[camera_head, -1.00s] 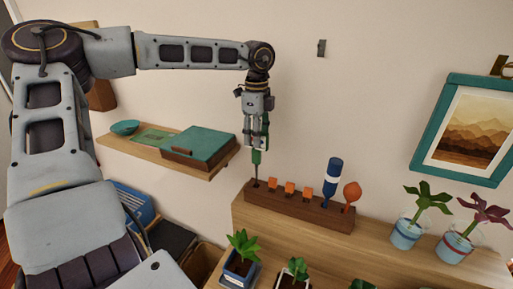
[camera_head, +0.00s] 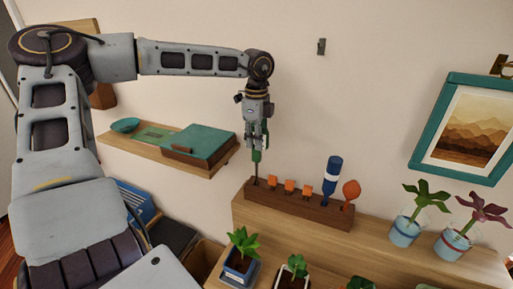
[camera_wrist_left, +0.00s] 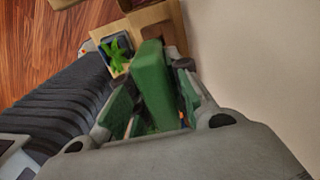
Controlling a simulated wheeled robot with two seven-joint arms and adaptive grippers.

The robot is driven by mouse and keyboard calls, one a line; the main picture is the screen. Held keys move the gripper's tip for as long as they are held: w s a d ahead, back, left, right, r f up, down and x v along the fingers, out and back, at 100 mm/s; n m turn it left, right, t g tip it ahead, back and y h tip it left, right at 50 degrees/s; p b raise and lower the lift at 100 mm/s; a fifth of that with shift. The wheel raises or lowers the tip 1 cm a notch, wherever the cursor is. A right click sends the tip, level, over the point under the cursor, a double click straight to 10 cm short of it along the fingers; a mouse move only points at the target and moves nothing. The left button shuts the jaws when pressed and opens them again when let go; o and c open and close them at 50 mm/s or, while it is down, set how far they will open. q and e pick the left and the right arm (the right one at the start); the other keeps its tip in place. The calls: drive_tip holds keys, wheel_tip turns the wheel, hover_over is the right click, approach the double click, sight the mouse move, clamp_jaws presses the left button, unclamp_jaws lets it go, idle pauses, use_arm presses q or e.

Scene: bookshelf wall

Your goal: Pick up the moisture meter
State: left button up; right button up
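A green-handled tool with a thin metal probe (camera_head: 256,156), which looks like the moisture meter, stands upright at the left end of the dark wooden rack (camera_head: 300,205). My left gripper (camera_head: 257,143) points down from above and is shut on the green handle. The lower end of the thin probe reaches down to the rack; I cannot tell whether its tip is still inside the hole. In the left wrist view the green handle (camera_wrist_left: 152,85) fills the space between the fingers. My right gripper is not in view.
The rack also holds several orange tags (camera_head: 290,186), a blue-and-white tool (camera_head: 332,175) and an orange round-headed tool (camera_head: 351,190). Two potted plants in glasses (camera_head: 405,231) stand to the right. A shelf with a green box (camera_head: 205,145) is at the left.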

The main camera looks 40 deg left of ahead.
use_arm(q)
clamp_jaws()
wheel_tip(320, 180, up, 8)
drive_tip(key=shift+r+b, duration=0.2)
drive_tip(key=shift+b, duration=0.55)
drive_tip(key=shift+r, duration=0.95)
